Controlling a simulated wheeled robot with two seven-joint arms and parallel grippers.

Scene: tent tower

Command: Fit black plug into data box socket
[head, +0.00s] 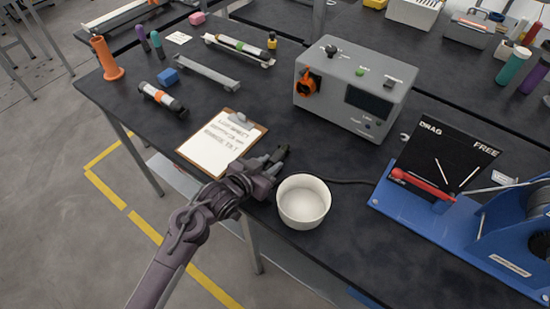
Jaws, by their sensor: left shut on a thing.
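My left gripper (275,163) reaches in from the lower left, low over the table's front part, between the clipboard and the white bowl. It is shut on a small dark thing, which I take to be the black plug; the dark fingers hide most of it. A black cable (345,181) runs on the table from behind the bowl to the right. The grey data box (338,103) stands upright farther back, apart from the gripper. Its front has an orange part (307,84), a dark screen and small labelled fittings. I cannot tell which fitting is the socket. My right gripper is out of view.
The white bowl (303,222) stands just right of my gripper. A clipboard (262,132) lies left of it. A blue machine (390,202) with a black DRAG/FREE panel (440,152) fills the right. Table between clipboard and data box is mostly clear.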

